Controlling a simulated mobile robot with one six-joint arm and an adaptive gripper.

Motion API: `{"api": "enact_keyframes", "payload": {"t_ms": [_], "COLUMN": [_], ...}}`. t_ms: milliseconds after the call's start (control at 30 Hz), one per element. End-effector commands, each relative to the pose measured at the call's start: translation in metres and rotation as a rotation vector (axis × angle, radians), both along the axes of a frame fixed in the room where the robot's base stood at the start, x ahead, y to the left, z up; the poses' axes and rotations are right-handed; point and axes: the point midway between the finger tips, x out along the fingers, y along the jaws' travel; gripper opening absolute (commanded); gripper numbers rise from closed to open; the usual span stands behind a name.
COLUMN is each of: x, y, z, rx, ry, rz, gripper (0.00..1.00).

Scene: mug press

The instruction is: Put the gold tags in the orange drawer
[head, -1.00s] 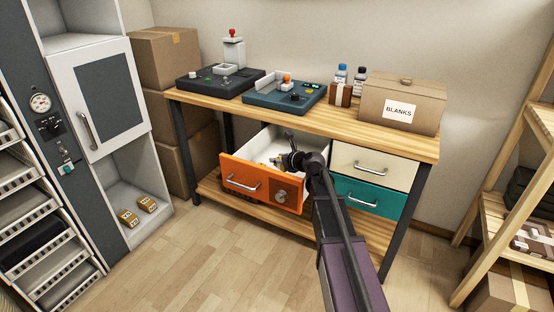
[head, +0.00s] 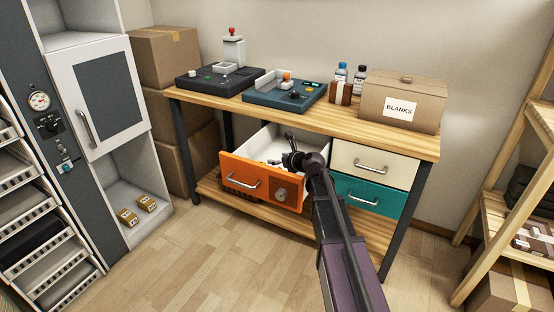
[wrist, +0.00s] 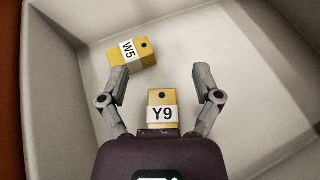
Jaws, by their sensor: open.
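The orange drawer (head: 240,178) is pulled open under the workbench. My gripper (head: 283,160) reaches down into it. In the wrist view, my gripper (wrist: 157,75) is open, its fingers spread apart. A gold tag stack marked Y9 (wrist: 161,98) lies between and below the fingers, its lower part hidden by the gripper body. A second gold stack marked W5 (wrist: 132,56) lies tilted on the white drawer floor (wrist: 240,60), next to the left fingertip. Two gold blocks (head: 128,217) (head: 147,203) sit on the lower shelf of the cabinet at left; their labels are too small to read.
The drawer's walls (wrist: 60,120) surround my gripper. A cream drawer (head: 372,163) and a teal drawer (head: 366,196) are shut at right. On the workbench top (head: 340,124) stand two dark devices, bottles and a box marked BLANKS (head: 405,98). The floor in front is clear.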

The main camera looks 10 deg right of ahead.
Motion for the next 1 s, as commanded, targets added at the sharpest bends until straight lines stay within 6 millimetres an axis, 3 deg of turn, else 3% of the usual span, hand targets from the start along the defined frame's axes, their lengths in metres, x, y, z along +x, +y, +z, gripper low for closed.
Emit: {"api": "enact_keyframes", "payload": {"t_ms": [467, 1000], "x": [0.000, -0.072], "y": [0.000, -0.043], "z": [0.015, 0.049], "rx": [0.000, 0.000], "ry": [0.000, 0.000], "rz": [0.000, -0.001], "gripper": [0.82, 0.82]}}
